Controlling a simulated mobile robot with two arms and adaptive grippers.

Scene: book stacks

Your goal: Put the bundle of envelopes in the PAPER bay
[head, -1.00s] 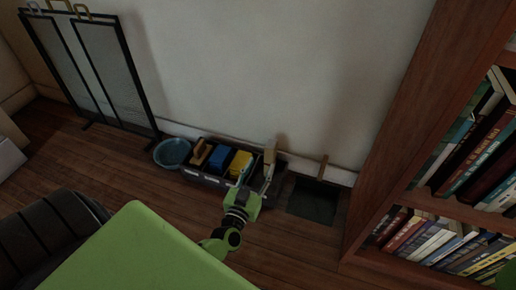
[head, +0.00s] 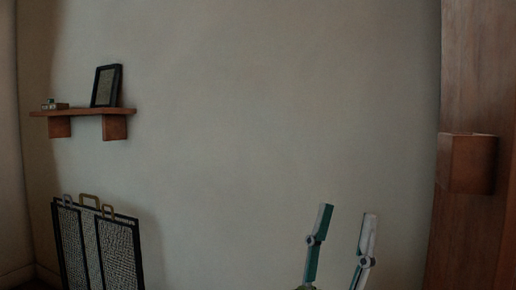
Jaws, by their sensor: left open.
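My left gripper (head: 347,212) rises into the bottom of the head view, right of the middle. Its two green-and-white fingers stand apart, with only bare wall visible between them. It is open and I see nothing held in it. The bundle of envelopes and the PAPER bay are not in view now. My right gripper is not in view.
A pale wall (head: 250,120) fills most of the view. A small wooden shelf (head: 85,112) at left carries a dark picture frame (head: 105,86). A dark folding screen (head: 98,245) stands below it. A wooden bookcase side (head: 470,80) with a box-like bracket (head: 467,163) is at right.

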